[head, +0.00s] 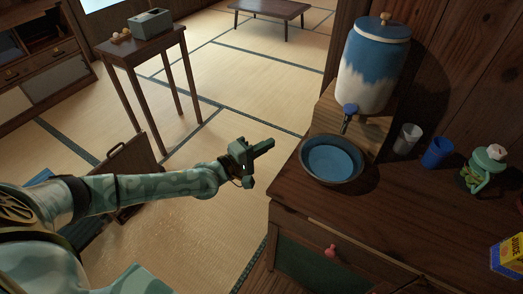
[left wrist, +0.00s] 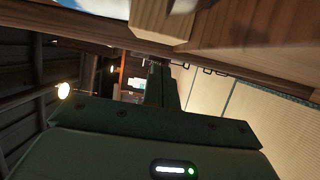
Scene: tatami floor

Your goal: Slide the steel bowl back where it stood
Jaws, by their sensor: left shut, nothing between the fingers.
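The steel bowl (head: 318,178) stands upright near the left edge of the dark wooden cabinet top, in front of the wooden stand; its inside looks blue, perhaps from liquid. My left gripper (head: 268,147) is shut and empty, just left of the bowl and apart from it, beyond the cabinet's edge. Its shut fingers also show in the left wrist view (left wrist: 157,85), where the bowl cannot be made out. My right gripper is not in view.
A blue and white water dispenser (head: 372,68) with a spout sits on a wooden stand (head: 370,135) behind the bowl. A white cup (head: 406,138), a blue cup (head: 437,153), a green figure (head: 484,168) and a yellow box (head: 509,254) stand to the right. The cabinet's front middle is clear.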

